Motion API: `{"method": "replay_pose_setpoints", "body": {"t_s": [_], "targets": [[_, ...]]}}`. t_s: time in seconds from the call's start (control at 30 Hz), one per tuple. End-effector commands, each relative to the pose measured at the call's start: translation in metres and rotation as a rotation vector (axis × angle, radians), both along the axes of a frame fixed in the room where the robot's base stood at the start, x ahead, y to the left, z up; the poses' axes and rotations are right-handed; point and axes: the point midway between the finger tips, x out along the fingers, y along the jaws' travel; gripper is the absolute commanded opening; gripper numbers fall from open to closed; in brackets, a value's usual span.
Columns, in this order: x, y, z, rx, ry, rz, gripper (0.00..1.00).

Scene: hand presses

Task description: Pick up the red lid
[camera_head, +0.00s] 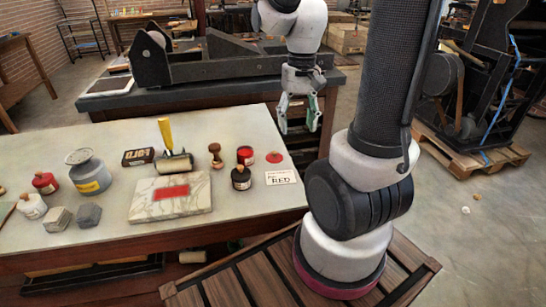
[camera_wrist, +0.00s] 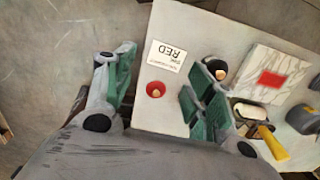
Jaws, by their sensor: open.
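The red lid (camera_head: 274,157), a flat disc with a small tan knob, lies on the pale tabletop near its right edge, behind the card. In the wrist view the lid (camera_wrist: 150,90) shows between my gripper's (camera_wrist: 163,85) two green fingers, nearer the right one. My gripper (camera_head: 299,115) is open and empty, pointing down above and behind the lid in the head view. Clear space shows between the fingertips and the tabletop.
A card reading RED (camera_head: 281,177) lies in front of the lid. An open red jar (camera_head: 245,154) and a dark jar (camera_head: 241,178) stand left of it. A wooden stamp (camera_head: 215,155), a roller (camera_head: 174,163) and a marble slab (camera_head: 171,197) are further left.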

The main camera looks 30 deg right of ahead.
Motion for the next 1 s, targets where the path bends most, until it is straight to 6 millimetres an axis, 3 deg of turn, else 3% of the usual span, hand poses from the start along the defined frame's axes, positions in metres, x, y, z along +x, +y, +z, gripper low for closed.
{"method": "replay_pose_setpoints", "body": {"t_s": [0.1, 0.33, 0.5, 0.63, 0.77, 1.0], "targets": [[0.027, -0.006, -0.039, 0.011, 0.074, -0.22, 0.55], [0.079, -0.014, -0.101, 0.001, 0.125, -0.726, 0.55], [0.115, -0.017, -0.103, 0.013, 0.067, -1.063, 0.55], [0.124, -0.018, -0.102, 0.02, 0.051, -1.238, 0.55], [0.125, -0.018, -0.106, 0.02, 0.053, -1.318, 0.55], [0.125, -0.015, -0.135, 0.017, 0.057, -1.327, 0.55]]}}
